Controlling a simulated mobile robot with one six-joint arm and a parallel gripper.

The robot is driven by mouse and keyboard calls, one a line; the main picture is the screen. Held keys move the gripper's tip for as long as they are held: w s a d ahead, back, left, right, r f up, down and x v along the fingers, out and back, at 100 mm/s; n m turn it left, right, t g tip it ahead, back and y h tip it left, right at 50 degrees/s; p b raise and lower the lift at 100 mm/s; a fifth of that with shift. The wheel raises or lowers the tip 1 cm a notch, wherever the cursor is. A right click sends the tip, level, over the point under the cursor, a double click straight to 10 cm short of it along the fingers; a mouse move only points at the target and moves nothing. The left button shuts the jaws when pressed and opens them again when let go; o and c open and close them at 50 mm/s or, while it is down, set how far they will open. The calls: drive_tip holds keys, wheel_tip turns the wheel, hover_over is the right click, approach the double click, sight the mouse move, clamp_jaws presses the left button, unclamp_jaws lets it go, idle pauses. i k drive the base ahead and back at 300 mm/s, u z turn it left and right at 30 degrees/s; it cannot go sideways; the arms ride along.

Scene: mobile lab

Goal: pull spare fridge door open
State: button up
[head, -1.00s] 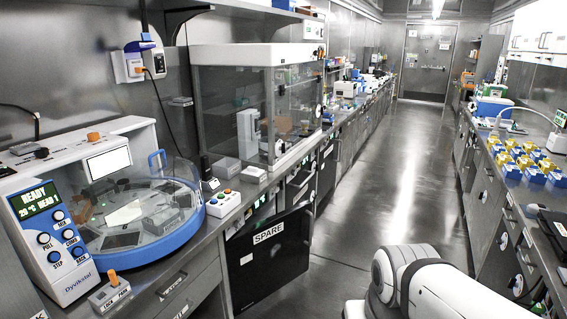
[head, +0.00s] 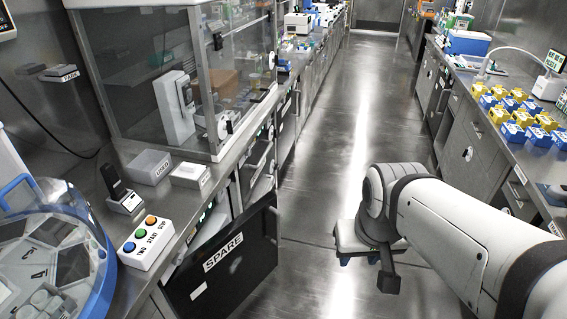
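The spare fridge door (head: 228,262) is a black panel with a white SPARE label, below the left counter in the head view. It stands ajar, angled out from the cabinet front into the aisle. A strip of the fridge inside shows above and behind its top edge. My gripper (head: 368,270) is at the end of my white arm, over the aisle floor to the right of the door. A clear gap of floor shows between them in the picture.
On the left counter are a button box (head: 152,242), a round clear-lidded machine (head: 50,255) and a clear enclosure (head: 165,80). The right bench (head: 500,150) carries blue and yellow racks (head: 512,115). The aisle floor (head: 335,130) between is clear.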

sight(211, 282)
drive_tip(key=z, duration=0.2)
drive_tip(key=i, duration=1)
drive_tip(key=z, duration=0.25)
